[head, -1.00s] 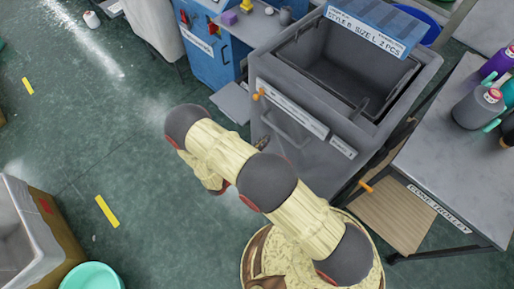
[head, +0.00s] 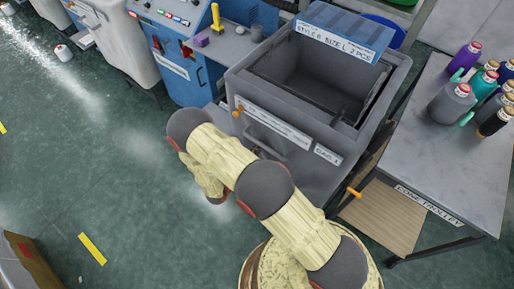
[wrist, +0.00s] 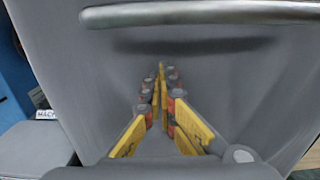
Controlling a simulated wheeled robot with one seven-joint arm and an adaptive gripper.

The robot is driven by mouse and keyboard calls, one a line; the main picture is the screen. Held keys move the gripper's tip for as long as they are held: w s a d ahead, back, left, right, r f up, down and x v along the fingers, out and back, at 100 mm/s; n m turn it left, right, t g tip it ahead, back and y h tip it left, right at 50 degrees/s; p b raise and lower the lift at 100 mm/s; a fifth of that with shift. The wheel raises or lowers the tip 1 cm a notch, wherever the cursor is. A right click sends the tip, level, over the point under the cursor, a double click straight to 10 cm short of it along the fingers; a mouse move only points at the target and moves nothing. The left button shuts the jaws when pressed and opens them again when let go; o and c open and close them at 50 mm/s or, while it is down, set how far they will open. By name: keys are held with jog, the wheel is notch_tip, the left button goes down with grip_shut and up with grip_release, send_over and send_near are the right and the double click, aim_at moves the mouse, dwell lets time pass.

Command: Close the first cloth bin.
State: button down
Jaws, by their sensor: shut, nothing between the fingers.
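A grey cloth bin (head: 314,156) stands in front of me in the head view. Its top is open and I can see into its dark, empty-looking inside. Its front carries a bar handle, which crosses the top of the wrist view (wrist: 190,13), and white labels. My gripper (wrist: 162,68) is shut and empty, pointing at the grey front panel below the handle. I cannot tell whether the fingertips touch it. In the head view my arm hides the fingers.
A cone trolley (head: 436,165) with several thread cones stands close on the right, with a wooden shelf (head: 380,215) below. A blue machine (head: 180,55) stands behind left. The green floor on the left is mostly clear, with a brown box (head: 25,262) in the corner.

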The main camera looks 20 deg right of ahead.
jog(key=x, duration=0.4)
jog(key=shift+w+d, duration=0.1)
jog(key=shift+d, duration=0.15)
jog(key=shift+a, duration=0.1)
jog(key=p, duration=0.2)
send_near(265, 139)
notch_tip(265, 139, down, 3)
jog(key=a, duration=0.2)
jog(key=shift+s+a+f, duration=0.15)
jog(key=shift+s+a, duration=0.05)
jog(key=shift+a, duration=0.05)
